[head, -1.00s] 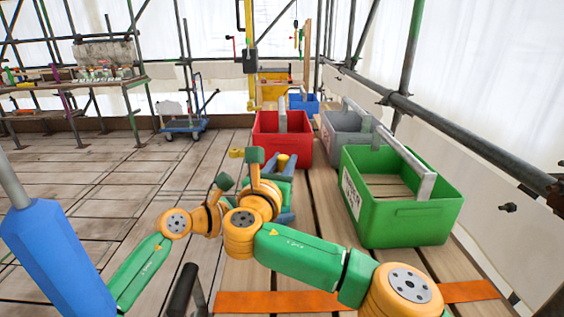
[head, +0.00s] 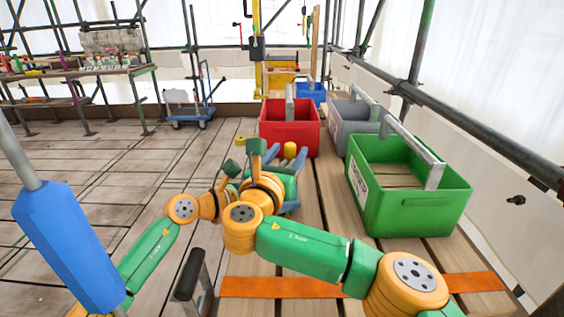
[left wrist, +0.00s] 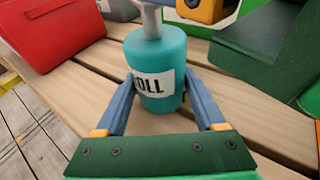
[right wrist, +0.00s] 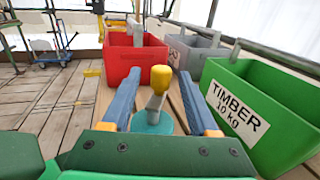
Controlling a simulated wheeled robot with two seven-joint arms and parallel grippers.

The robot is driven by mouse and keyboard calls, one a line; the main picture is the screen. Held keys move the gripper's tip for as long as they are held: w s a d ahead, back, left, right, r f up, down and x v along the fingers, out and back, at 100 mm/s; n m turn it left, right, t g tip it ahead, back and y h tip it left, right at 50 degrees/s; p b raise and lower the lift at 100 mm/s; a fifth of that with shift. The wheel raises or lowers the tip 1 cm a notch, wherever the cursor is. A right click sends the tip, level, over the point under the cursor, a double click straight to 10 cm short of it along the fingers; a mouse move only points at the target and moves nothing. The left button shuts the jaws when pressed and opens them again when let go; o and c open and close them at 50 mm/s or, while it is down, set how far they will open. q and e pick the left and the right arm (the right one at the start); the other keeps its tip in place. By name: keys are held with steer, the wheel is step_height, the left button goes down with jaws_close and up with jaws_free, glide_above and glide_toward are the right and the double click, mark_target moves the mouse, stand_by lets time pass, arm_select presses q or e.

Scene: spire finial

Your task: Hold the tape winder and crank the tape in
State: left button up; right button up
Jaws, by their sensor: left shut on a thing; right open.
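The tape winder is a teal cylinder (left wrist: 155,55) with a white label ending in "OLL", standing upright on the planks in the left wrist view. My left gripper (left wrist: 160,98) is shut on its sides. In the right wrist view the winder's round teal top (right wrist: 152,122) carries a grey crank arm with a yellow knob (right wrist: 160,78). My right gripper (right wrist: 158,92) is open, with one finger on each side of the knob and gaps visible. In the head view the yellow knob (head: 290,149) shows between blue fingers; the arms hide most of the winder.
A red crate (head: 290,133), a grey crate (head: 352,118) and a green crate (head: 400,205) labelled "TIMBER 10 kg" stand close around on the planks. An orange strap (head: 280,287) crosses the planks in front. Scaffold rails run along the right.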

steer(key=v, duration=1)
steer(key=shift+s, duration=0.2)
